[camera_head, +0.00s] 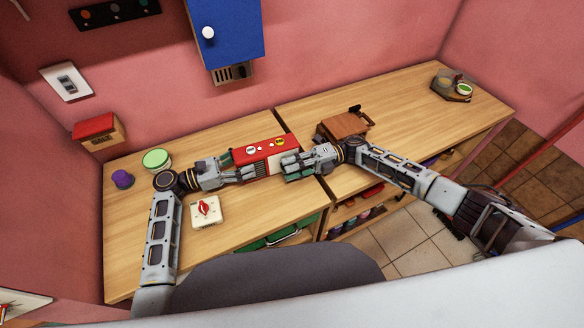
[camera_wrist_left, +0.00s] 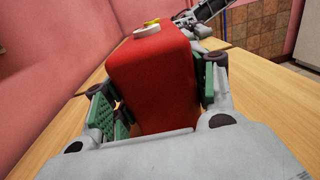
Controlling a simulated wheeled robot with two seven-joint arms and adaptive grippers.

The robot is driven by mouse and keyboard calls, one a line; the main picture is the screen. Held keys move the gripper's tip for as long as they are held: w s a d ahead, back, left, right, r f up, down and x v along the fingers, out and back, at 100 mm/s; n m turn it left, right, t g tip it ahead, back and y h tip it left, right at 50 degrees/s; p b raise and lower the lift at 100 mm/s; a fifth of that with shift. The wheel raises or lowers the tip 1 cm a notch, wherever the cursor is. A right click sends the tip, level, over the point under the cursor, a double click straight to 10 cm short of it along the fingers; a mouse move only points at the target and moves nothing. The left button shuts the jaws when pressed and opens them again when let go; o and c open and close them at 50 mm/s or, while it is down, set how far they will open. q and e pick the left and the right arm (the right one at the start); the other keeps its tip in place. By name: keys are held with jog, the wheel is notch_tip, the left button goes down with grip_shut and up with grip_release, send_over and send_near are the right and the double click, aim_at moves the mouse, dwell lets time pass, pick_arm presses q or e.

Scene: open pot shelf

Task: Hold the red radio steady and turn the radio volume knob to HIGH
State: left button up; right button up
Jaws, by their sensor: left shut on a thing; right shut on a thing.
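The red radio (camera_head: 264,149) stands on the wooden counter, with a white dial and a yellow dial on its top face. Its red end fills the left wrist view (camera_wrist_left: 155,80). My left gripper (camera_head: 247,170) is shut on the radio, with a green-padded finger on each side of it. My right gripper (camera_head: 287,167) is shut at the radio's right front side. The radio volume knob is hidden by its fingers, so its setting cannot be read.
A white box with a red switch (camera_head: 205,210) lies in front of my left arm. A green-lidded tub (camera_head: 156,160) and a purple cup (camera_head: 122,179) stand at left. A brown box (camera_head: 343,125) sits behind my right gripper. A blue cabinet (camera_head: 226,35) hangs above.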

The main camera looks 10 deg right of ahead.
jog(key=o, duration=1)
jog(key=shift+o, duration=0.2)
jog(key=shift+d, duration=0.15)
jog(key=v, duration=0.7)
jog(key=shift+w+d, duration=0.15)
pick_arm(q)
jog(key=o, duration=1.6)
jog(key=shift+o, duration=0.2)
jog(key=shift+a, duration=0.15)
